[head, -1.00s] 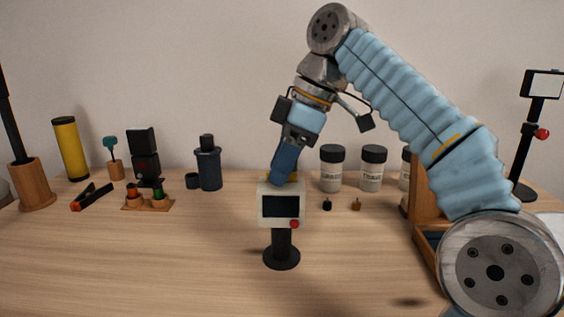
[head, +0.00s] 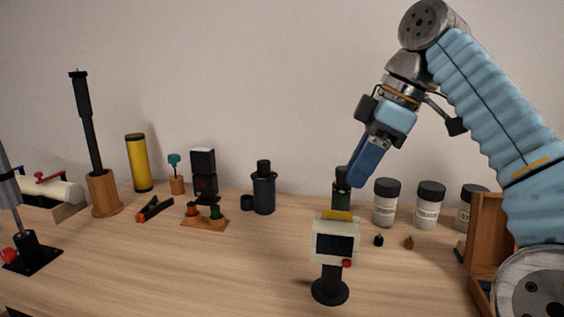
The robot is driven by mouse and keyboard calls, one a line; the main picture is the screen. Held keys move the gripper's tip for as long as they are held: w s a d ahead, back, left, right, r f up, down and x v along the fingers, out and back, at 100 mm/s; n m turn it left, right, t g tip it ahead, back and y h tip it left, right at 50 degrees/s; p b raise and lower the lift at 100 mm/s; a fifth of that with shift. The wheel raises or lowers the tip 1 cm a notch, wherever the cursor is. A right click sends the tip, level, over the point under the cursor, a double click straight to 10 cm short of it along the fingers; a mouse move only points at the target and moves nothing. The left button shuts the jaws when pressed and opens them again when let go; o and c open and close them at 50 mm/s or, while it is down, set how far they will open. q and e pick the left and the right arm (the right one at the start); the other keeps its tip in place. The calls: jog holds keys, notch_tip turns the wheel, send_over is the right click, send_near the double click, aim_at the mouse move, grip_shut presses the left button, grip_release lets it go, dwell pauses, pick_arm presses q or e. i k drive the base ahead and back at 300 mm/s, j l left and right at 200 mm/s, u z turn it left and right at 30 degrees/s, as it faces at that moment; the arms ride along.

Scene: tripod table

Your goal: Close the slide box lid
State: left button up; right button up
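The wooden slide box (head: 489,228) stands at the right edge. An upright brown wooden panel, apparently its raised lid, shows above a lower wooden part. My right forearm hides much of the box, so its inside cannot be made out. My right gripper (head: 358,178) is up in the air left of the box, well apart from it, above and behind a small cream device on a black stand. Its blue fingers are seen from the side as one block, so I cannot tell whether they are open or shut. My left gripper is not in view.
The cream device (head: 336,239) with a dark screen stands below my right gripper. A dark green bottle (head: 341,197) is behind it. White jars (head: 386,203) with black lids stand left of the box. Two tiny knobs (head: 378,240) lie before them. The front left-centre table is clear.

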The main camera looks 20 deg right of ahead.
aim_at(489, 243)
jog(key=k, duration=1.5)
